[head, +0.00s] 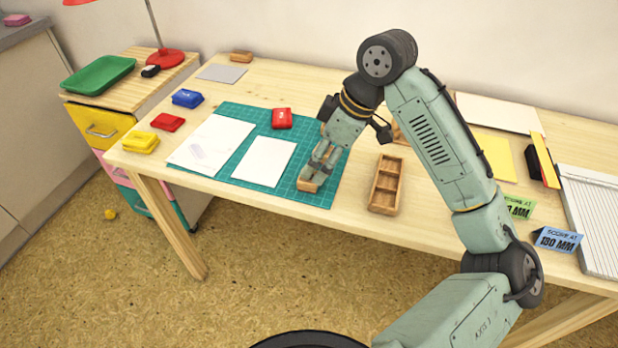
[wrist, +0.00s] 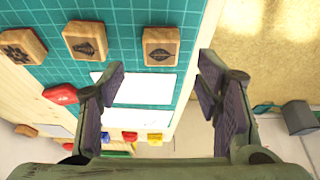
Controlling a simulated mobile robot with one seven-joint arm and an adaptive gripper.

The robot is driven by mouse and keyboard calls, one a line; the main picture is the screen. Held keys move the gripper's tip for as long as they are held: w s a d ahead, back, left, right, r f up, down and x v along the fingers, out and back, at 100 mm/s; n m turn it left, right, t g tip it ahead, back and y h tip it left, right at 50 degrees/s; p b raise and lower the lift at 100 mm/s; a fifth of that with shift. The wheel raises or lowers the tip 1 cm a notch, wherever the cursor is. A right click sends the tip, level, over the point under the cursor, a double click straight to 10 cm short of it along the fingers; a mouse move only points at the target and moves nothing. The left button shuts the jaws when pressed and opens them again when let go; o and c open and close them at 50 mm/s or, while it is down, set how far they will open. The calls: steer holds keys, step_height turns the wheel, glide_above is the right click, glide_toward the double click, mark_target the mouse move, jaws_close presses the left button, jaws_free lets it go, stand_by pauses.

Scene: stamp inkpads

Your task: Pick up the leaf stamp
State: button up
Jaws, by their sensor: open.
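A wooden block stamp with a pointed leaf outline on its top (wrist: 161,46) lies on the teal cutting mat. It also shows at the mat's front edge in the head view (head: 307,186). My gripper (head: 321,165) is low over the mat at this stamp. In the wrist view my gripper (wrist: 160,76) is open, with the stamp beyond the fingertips, roughly in line with the gap. Two more wooden stamps lie left of it there: one with a ribbed, feather-like mark (wrist: 84,42) and one with a flower-like mark (wrist: 22,46). My arm mostly hides these in the head view.
The teal mat (head: 222,183) holds white paper (head: 264,160) and a red inkpad (head: 281,118). Blue (head: 187,98), red (head: 168,122) and yellow (head: 140,143) inkpads stand left. An open wooden tray (head: 386,186) stands right of my gripper. The table's front edge is close.

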mark_target(312, 176)
steer(key=shift+p+x, duration=0.55)
steer(key=shift+x, duration=2.1)
steer(key=shift+d, duration=0.1)
steer(key=c, duration=1.1)
